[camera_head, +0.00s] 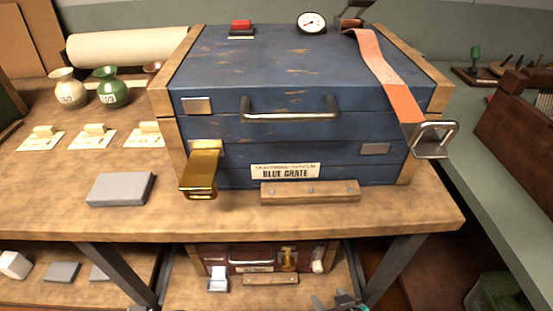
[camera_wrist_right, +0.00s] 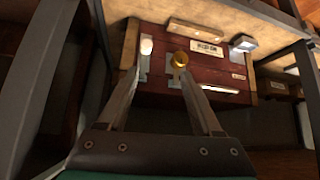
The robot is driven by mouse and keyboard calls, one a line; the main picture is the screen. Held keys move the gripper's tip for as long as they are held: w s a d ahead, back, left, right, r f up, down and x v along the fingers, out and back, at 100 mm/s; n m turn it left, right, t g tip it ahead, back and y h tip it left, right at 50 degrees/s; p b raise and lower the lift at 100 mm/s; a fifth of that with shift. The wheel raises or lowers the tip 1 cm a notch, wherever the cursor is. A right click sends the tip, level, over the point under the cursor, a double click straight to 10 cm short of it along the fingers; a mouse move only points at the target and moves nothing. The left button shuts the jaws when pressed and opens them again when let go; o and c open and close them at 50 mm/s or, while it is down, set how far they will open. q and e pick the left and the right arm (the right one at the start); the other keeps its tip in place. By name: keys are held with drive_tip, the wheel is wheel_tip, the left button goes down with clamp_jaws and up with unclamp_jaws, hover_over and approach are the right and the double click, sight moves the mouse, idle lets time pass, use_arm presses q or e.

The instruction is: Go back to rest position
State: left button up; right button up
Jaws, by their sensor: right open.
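My right gripper (camera_head: 340,300) shows only in part at the bottom edge of the head view, in front of the lower shelf. In the right wrist view its two fingers (camera_wrist_right: 162,78) are apart with nothing held between them. They point toward a dark red crate (camera_wrist_right: 165,38), which appears upside down there. A brass latch (camera_wrist_right: 180,60) on the crate shows near the right finger's tip; whether they touch cannot be told. The red crate is also in the head view (camera_head: 220,256), under the table. My left gripper is in neither view.
A blue crate (camera_head: 290,130) with a handle, a brass latch and an orange strap stands on the wooden table (camera_head: 235,223). Table legs (camera_head: 395,268) flank the lower shelf (camera_head: 195,298).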

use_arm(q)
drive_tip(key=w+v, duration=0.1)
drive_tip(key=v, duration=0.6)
use_arm(e)
drive_tip(key=s+d+r+g+h, duration=0.2)
drive_tip(key=s+d+r+g, duration=0.25)
drive_tip(key=s+r, duration=0.65)
use_arm(q)
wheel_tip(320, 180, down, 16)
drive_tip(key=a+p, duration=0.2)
drive_tip(key=p, duration=0.3)
use_arm(e)
drive_tip(key=s+f+x, duration=0.1)
drive_tip(key=s+x, duration=0.2)
drive_tip(key=x, duration=1.2)
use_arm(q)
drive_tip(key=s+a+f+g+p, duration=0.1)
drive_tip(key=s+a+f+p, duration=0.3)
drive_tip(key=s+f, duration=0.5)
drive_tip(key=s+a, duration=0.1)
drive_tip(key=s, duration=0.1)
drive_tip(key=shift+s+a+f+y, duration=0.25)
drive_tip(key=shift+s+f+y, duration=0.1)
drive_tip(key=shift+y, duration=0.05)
use_arm(e)
drive_tip(key=s+d+f+g, duration=0.1)
drive_tip(key=s+d+f, duration=0.5)
drive_tip(key=s+f, duration=0.4)
drive_tip(key=shift+s+d, duration=0.15)
drive_tip(key=shift+s, duration=0.85)
